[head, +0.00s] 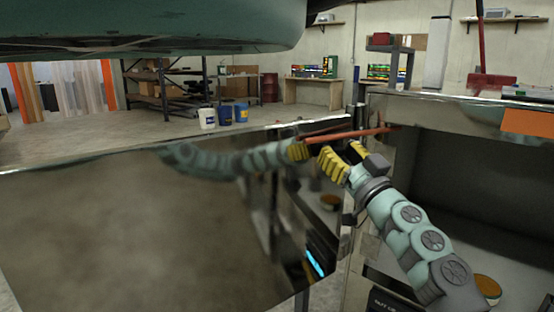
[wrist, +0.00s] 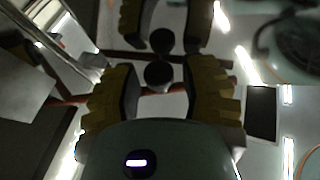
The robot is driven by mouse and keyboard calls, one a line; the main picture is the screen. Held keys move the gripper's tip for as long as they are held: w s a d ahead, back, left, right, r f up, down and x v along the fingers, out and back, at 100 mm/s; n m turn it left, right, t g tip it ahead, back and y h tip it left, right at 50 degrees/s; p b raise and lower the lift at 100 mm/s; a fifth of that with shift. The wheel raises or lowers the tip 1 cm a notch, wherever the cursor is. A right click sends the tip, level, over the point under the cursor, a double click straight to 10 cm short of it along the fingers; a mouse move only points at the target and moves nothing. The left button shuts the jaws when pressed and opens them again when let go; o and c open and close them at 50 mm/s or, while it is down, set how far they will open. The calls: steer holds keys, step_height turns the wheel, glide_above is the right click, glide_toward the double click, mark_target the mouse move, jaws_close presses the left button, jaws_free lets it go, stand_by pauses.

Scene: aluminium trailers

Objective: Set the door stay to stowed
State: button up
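The door stay is a thin reddish rod (head: 365,132) at the upper edge of the shiny open door panel (head: 130,230), running between the panel and the trailer opening. My gripper (head: 341,152) is just below the rod with its yellow fingers pointing toward the panel. In the wrist view my gripper (wrist: 158,88) is open. A dark round knob (wrist: 158,75) sits between the fingers with a gap on both sides. The red rod (wrist: 68,100) passes behind the fingers. The panel mirrors the fingers, knob and rod. Whether the knob belongs to the stay, I cannot tell.
The dark trailer compartment (head: 460,185) opens on the right, with an orange-topped round item (head: 487,287) inside near my arm. A large teal body (head: 150,25) overhangs the upper left. Buckets (head: 224,115), shelving and a workbench (head: 310,92) stand far back beyond open floor.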

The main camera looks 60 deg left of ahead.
jaws_close()
steer(key=shift+w+d, duration=0.1)
